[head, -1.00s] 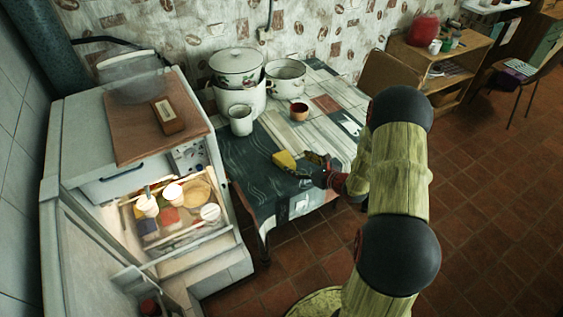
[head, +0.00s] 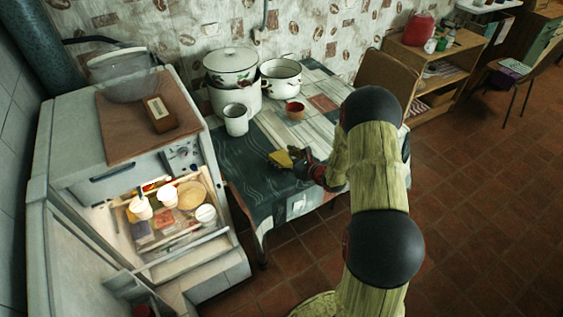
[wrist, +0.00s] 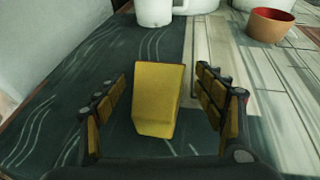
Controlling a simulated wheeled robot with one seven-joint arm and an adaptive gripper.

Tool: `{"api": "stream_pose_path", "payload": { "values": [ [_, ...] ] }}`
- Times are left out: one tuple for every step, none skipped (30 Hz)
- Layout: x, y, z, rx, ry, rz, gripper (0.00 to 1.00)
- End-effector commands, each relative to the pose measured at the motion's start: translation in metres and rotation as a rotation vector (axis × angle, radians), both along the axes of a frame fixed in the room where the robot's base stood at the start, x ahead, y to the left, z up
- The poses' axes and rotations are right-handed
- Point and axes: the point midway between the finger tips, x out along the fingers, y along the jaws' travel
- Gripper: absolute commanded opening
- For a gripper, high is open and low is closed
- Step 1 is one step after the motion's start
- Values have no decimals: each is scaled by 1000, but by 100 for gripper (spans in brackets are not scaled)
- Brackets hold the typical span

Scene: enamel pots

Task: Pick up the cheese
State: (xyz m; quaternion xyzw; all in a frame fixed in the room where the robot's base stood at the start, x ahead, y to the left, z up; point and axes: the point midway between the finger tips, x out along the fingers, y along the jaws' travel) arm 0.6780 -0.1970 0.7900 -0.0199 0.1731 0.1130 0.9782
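The cheese is a yellow wedge-shaped block (wrist: 158,95) lying on the dark part of the table cloth. In the head view the cheese (head: 279,158) is near the table's front edge, partly hidden by my gripper (head: 297,160). In the wrist view my gripper (wrist: 165,110) is open, with one finger on each side of the cheese. A gap of cloth shows between the cheese and each finger, so neither finger appears to touch it.
Behind the cheese stand a white mug (head: 236,122), a small reddish-brown cup (head: 295,111), and white enamel pots (head: 281,80). An open fridge (head: 75,185) with food inside stands to the left. The table's right part (head: 325,90) is mostly clear.

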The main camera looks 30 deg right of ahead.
Motion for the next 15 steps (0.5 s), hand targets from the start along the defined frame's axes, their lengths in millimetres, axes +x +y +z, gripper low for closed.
{"api": "stream_pose_path", "payload": {
  "values": [
    [0, 0, 0, 0, 0, 0, 65],
    [0, 0, 0, 0, 0, 0, 64],
    [0, 0, 0, 0, 0, 0, 61],
    [0, 0, 0, 0, 0, 0, 60],
    [0, 0, 0, 0, 0, 0, 58],
    [0, 0, 0, 0, 0, 0, 56],
    [0, 0, 0, 0, 0, 0, 54],
    [0, 0, 0, 0, 0, 0, 52],
    [0, 0, 0, 0, 0, 0, 50],
    [0, 0, 0, 0, 0, 0, 48],
    [0, 0, 0, 0, 0, 0, 47],
    [0, 0, 0, 0, 0, 0, 44],
    [0, 0, 0, 0, 0, 0, 43],
    [0, 0, 0, 0, 0, 0, 41],
    [0, 0, 0, 0, 0, 0, 39]
  ]
}}
